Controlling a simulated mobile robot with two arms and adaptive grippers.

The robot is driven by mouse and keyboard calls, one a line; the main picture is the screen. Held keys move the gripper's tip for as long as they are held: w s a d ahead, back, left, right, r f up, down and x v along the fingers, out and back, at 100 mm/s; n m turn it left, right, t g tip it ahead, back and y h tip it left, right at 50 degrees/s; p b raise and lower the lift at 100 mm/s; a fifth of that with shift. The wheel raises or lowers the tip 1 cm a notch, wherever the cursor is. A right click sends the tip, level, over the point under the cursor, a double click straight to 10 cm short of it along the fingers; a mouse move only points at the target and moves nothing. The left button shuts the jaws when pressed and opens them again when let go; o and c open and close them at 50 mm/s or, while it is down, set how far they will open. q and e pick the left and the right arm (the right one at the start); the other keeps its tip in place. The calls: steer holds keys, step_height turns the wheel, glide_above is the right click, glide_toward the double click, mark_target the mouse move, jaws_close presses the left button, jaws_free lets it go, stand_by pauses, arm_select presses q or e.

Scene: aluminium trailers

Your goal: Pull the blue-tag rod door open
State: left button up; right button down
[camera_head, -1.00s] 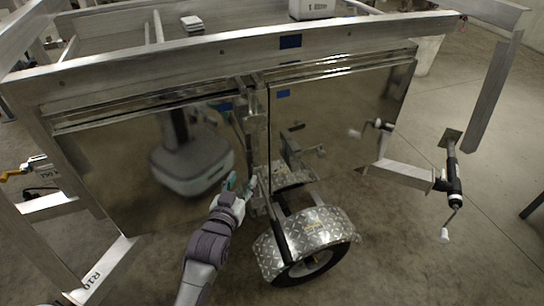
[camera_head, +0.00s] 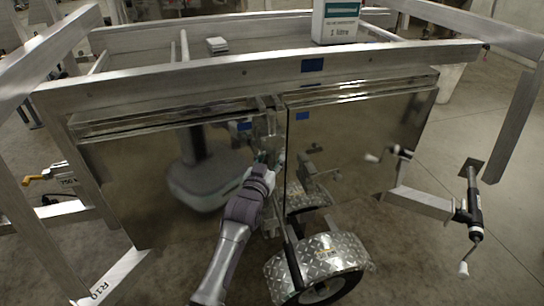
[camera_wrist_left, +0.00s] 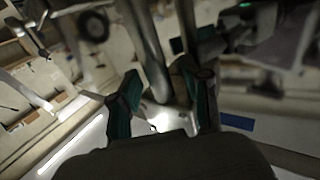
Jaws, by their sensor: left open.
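Two mirror-like door panels, a left one (camera_head: 150,185) and a right one (camera_head: 375,130), hang under the frame's top beam. A blue tag (camera_head: 302,116) is on the right panel, another (camera_head: 244,126) near the left panel's upper right, and one (camera_head: 312,65) on the beam. An upright rod with latch hardware (camera_head: 268,125) stands where the panels meet. My left gripper (camera_head: 268,158) is at this hardware, partly hidden by its wrist. In the left wrist view its teal fingers (camera_wrist_left: 160,82) are open, with a metal rod (camera_wrist_left: 148,50) between them; contact is unclear. My right gripper is not in view.
A wheel with a checker-plate fender (camera_head: 318,262) stands below the right panel. A crank jack (camera_head: 472,215) is at the right. A white carton (camera_head: 336,22) and a small stack (camera_head: 217,45) are on top. Open floor lies at the lower right.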

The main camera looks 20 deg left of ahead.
arm_select(q)
steer(key=shift+w, duration=0.3)
jaws_close()
stand_by(0.3)
